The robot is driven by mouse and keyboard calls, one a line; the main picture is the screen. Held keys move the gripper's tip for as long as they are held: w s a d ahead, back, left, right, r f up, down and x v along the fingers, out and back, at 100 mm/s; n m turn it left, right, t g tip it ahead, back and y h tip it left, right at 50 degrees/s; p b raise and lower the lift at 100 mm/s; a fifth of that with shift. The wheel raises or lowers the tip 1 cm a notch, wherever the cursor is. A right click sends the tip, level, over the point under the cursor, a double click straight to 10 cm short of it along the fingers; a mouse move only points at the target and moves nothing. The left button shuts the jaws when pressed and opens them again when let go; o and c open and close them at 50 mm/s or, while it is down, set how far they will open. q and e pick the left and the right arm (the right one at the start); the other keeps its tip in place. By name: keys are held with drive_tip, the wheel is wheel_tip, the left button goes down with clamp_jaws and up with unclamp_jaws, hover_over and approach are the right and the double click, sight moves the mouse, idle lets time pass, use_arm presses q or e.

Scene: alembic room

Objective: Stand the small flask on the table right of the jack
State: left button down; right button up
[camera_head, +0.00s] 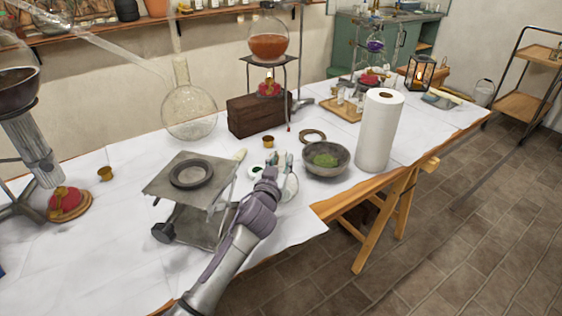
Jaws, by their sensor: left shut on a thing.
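The jack (222,187) stands on the white-covered table (118,252), with a dark ring (172,174) lying on its top plate. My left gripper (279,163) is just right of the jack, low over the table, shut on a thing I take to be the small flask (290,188). Clear, pale glass shows beside the fingers; the rest is hidden by the gripper and wrist. I cannot tell whether its base touches the table. My right gripper is not in view.
A stone bowl of green matter (326,160) and a paper towel roll (380,130) stand to the right. Behind are a large round flask (189,110) and a wooden box (258,116). The table's front edge is near.

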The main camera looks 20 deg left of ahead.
use_arm(q)
drive_tip(key=c, duration=0.8)
unclamp_jaws()
drive_tip(key=shift+f, duration=0.15)
drive_tip(key=shift+r, duration=0.25)
drive_tip(key=shift+s+f, duration=0.1)
drive_tip(key=shift+s, duration=0.25)
drive_tip(key=s, duration=1.1)
drive_tip(key=shift+s+d, duration=0.2)
